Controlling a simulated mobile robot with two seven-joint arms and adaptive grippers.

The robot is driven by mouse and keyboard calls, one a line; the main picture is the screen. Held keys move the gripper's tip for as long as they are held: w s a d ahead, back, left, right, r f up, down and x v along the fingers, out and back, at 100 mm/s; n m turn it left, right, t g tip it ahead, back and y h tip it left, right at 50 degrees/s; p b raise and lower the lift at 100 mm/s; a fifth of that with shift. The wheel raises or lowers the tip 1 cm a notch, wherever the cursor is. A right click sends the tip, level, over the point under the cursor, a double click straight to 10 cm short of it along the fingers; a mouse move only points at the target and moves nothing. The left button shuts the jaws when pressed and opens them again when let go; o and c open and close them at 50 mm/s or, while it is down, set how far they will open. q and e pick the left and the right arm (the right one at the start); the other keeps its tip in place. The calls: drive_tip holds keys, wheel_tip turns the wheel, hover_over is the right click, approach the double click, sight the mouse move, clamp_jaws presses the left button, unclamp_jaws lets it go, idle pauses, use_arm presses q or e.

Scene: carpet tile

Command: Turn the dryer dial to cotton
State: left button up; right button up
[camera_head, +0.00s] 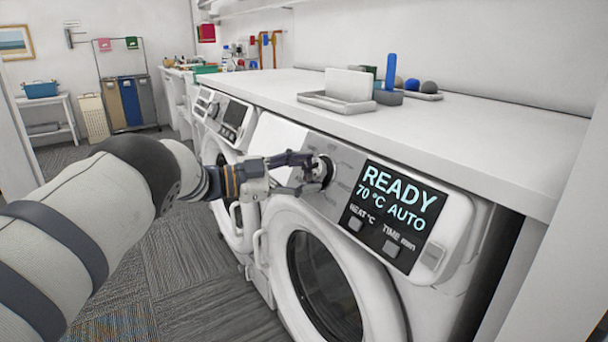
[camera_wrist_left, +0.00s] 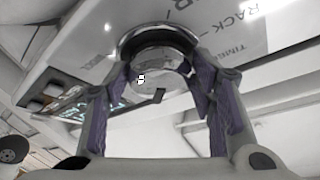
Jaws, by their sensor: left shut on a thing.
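The dryer (camera_head: 325,262) is the white front-loading machine nearest me, with its round door shut. Its dial (camera_head: 326,172) is a round silver knob on the panel, left of the display (camera_head: 388,213), which reads READY, 70 °C, AUTO. My left gripper (camera_head: 312,172) is shut on the dial, one finger on each side. In the left wrist view the dial (camera_wrist_left: 158,62) sits between the two purple-lined fingers, with a dark mark at its lower edge. Panel words such as RACK show partly around it; I cannot tell which setting the dial points to. My right gripper is not in view.
A second machine (camera_head: 226,117) stands to the left. The white counter (camera_head: 470,125) above holds a tray (camera_head: 338,102), a blue upright item (camera_head: 390,72) and several balls. Buttons for heat and time sit under the display. The carpet floor (camera_head: 190,250) in front is clear.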

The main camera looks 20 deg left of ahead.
use_arm(q)
drive_tip(key=shift+f, duration=0.1)
drive_tip(key=o, duration=1.1)
drive_tip(key=v, duration=1.2)
